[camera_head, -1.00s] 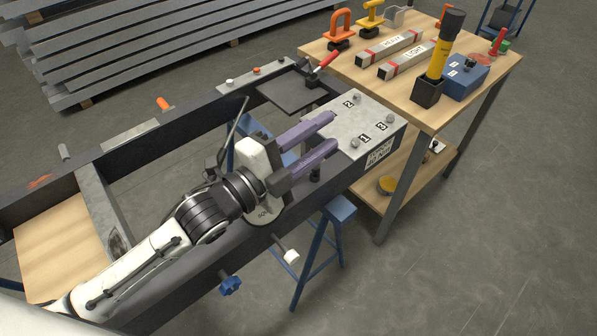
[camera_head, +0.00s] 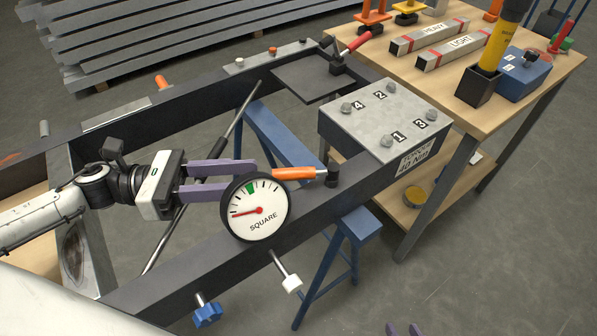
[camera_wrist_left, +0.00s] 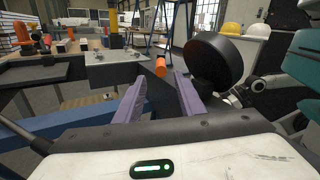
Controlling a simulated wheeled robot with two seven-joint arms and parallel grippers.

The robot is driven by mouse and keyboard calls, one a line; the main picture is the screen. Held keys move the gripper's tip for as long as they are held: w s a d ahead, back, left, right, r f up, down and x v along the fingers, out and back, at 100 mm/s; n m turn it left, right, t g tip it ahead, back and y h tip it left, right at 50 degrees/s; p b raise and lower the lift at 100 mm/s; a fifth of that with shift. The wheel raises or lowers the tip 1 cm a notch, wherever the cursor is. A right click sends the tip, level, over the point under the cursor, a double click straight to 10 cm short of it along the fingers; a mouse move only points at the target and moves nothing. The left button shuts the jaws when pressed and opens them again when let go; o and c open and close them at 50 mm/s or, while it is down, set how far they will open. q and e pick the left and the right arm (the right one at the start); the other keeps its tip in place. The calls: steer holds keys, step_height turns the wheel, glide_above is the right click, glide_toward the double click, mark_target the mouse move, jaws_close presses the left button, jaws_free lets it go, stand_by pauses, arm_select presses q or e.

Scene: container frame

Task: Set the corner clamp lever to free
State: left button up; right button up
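A lever with an orange handle (camera_head: 294,174) and black pivot (camera_head: 332,174) lies along the near beam. A red-handled lever (camera_head: 355,43) stands at the frame's far corner plate (camera_head: 300,80). I cannot tell for sure which is the corner clamp's. My left gripper (camera_head: 238,176) comes in from the left, its purple fingers apart and empty, pointing at the orange handle's free end. In the left wrist view the orange handle (camera_wrist_left: 160,66) shows between and beyond the fingertips. The gauge hides the lower fingertip in the head view.
A round gauge marked SQUARE (camera_head: 256,208) stands close beside the left fingers; its dark back (camera_wrist_left: 214,61) shows in the wrist view. A grey torque block (camera_head: 385,120) with several bolts stands beyond the lever. A wooden bench (camera_head: 415,88) holds tools. Floor at lower right is clear.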

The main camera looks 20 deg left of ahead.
mark_target(312, 173)
arm_select(q)
steer(key=x, duration=0.8)
steer(key=shift+d+r+p, duration=0.15)
steer(key=shift+d+p, duration=0.25)
steer(key=shift+w+d, duration=0.3)
steer(key=shift+d, duration=0.35)
jaws_close()
